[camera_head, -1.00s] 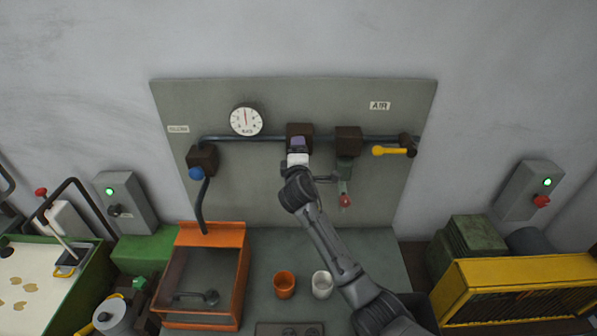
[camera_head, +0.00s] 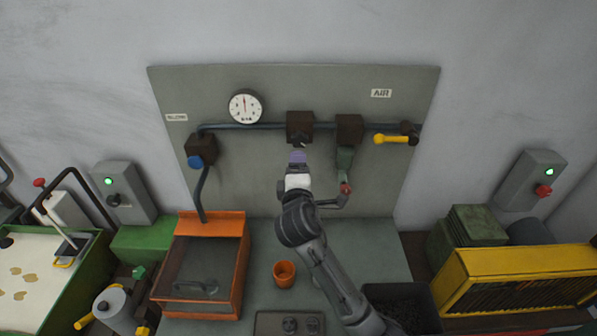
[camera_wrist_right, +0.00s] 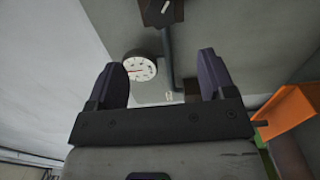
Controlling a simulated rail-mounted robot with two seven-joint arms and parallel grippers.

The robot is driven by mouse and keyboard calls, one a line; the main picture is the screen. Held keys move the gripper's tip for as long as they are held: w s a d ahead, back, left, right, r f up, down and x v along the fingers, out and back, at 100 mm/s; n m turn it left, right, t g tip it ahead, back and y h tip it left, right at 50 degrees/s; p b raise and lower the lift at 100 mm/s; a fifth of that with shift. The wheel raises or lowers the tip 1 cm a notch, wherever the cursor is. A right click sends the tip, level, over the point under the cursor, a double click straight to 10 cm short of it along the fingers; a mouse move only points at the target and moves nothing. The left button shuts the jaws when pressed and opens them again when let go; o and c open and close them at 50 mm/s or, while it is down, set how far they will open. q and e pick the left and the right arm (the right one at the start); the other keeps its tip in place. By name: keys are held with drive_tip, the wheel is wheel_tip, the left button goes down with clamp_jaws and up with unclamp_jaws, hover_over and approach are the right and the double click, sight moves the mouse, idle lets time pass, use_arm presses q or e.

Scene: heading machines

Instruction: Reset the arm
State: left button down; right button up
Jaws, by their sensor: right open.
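My right gripper (camera_head: 298,157) is in front of the grey panel (camera_head: 260,180), just below the middle dark pipe block (camera_head: 300,126) in the head view. In the right wrist view its two dark fingers (camera_wrist_right: 163,72) stand wide apart with nothing between them but background. My right arm (camera_head: 325,265) comes up from the lower right. My left gripper does not show.
The panel carries a round gauge (camera_head: 245,106), a blue knob (camera_head: 195,161), a yellow-handled valve (camera_head: 392,139) and a red-tipped valve (camera_head: 346,186). Below stand an orange clear-lidded box (camera_head: 243,262) and an orange cup (camera_head: 284,274). A black bin (camera_head: 425,301) is right of my arm.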

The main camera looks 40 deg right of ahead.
idle(0.5)
drive_tip(key=s+a+f+m+g+y, duration=0.2)
drive_tip(key=s+a+f+m+y, duration=0.2)
drive_tip(key=s+a+m+y, duration=0.5)
drive_tip(key=s+a+f+g+y, duration=0.15)
drive_tip(key=s+f+g, duration=0.25)
drive_tip(key=s+f, duration=0.95)
drive_tip(key=s+a+f+g+y, duration=0.1)
drive_tip(key=s+a+f+g, duration=0.25)
drive_tip(key=s+f, duration=1)
wheel_tip(320, 180, up, 18)
drive_tip(key=s+g+p, duration=0.1)
drive_tip(key=s+p, duration=0.1)
drive_tip(key=p, duration=1.3)
drive_tip(key=shift+s+d+f+p, duration=0.15)
drive_tip(key=shift+s+d+p, duration=0.1)
drive_tip(key=shift+p, duration=0.05)
